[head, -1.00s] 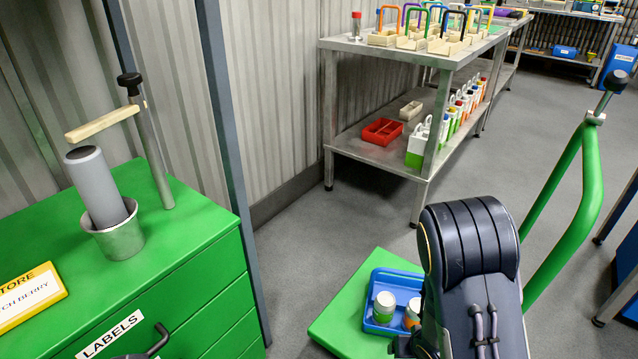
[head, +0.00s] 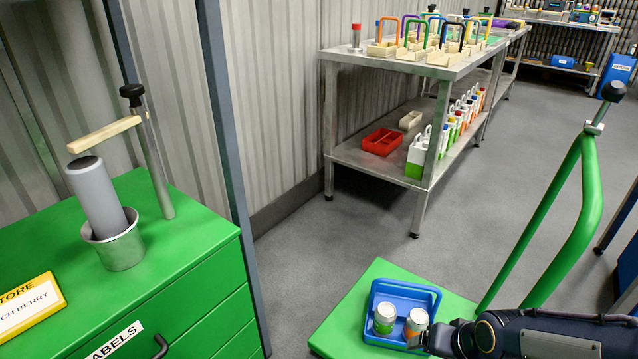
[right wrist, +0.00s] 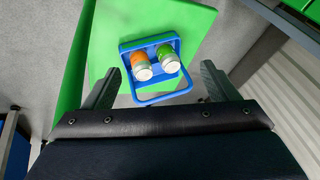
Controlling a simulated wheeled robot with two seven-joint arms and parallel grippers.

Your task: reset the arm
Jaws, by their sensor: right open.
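My right arm comes in from the right in the head view, low over the green cart. Its right gripper (right wrist: 155,85) is open and empty in the right wrist view, with one finger at each side of the picture. A blue caddy (head: 374,303) with a handle stands on the cart platform (head: 345,310). It holds two cans, one with a green label (head: 385,318) and one with an orange label (head: 415,325). The caddy also shows between and beyond the fingers in the right wrist view (right wrist: 124,46). My left gripper is out of view.
A green drawer cabinet (head: 200,270) at left carries a metal cup (head: 119,249) with a grey cylinder, a post with a wooden arm, and a yellow sign. The cart's green handle (head: 567,235) rises at right. A steel table (head: 445,66) with caddies stands behind. Grey floor lies between.

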